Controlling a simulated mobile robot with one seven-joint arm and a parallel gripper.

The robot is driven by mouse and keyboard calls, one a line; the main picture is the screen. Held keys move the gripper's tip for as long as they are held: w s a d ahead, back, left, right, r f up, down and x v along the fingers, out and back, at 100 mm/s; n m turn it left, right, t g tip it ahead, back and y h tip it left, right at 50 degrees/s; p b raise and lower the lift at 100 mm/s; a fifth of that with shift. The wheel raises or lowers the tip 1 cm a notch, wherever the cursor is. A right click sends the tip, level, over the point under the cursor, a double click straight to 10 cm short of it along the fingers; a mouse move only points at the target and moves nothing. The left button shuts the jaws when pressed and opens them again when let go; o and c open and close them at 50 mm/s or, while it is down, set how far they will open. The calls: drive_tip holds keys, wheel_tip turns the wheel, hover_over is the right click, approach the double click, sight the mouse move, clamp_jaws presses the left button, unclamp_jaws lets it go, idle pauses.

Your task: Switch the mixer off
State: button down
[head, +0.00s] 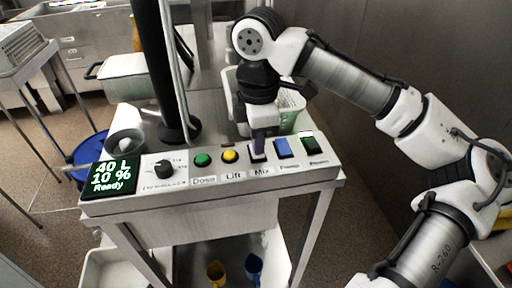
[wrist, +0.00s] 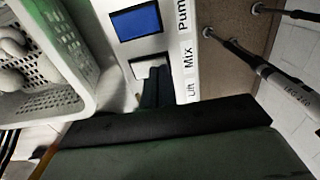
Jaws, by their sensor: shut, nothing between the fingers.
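The mixer's control panel (head: 215,172) carries a row of controls. The Mix switch (head: 257,153) is a pale rocker above the label "Mix"; in the wrist view it shows as a white key (wrist: 149,66). My gripper (head: 260,150) is shut and empty, pointing down at the Mix switch. In the wrist view its dark fingertips (wrist: 154,84) overlap the switch's edge and hide part of it. I cannot tell whether they touch it. The display (head: 113,176) reads "40 L 10 % Ready".
Beside the Mix switch are a blue switch (head: 283,148), a dark green switch (head: 308,144), a yellow Lift button (head: 230,156) and a green Dose button (head: 202,160). A black knob (head: 165,169) sits further left. A perforated basket (head: 291,101) stands close behind my gripper.

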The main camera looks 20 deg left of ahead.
drive_tip(key=shift+f, duration=0.4)
drive_tip(key=shift+r, duration=0.15)
wheel_tip(320, 180, up, 7)
drive_tip(key=p, duration=0.7)
idle(0.6)
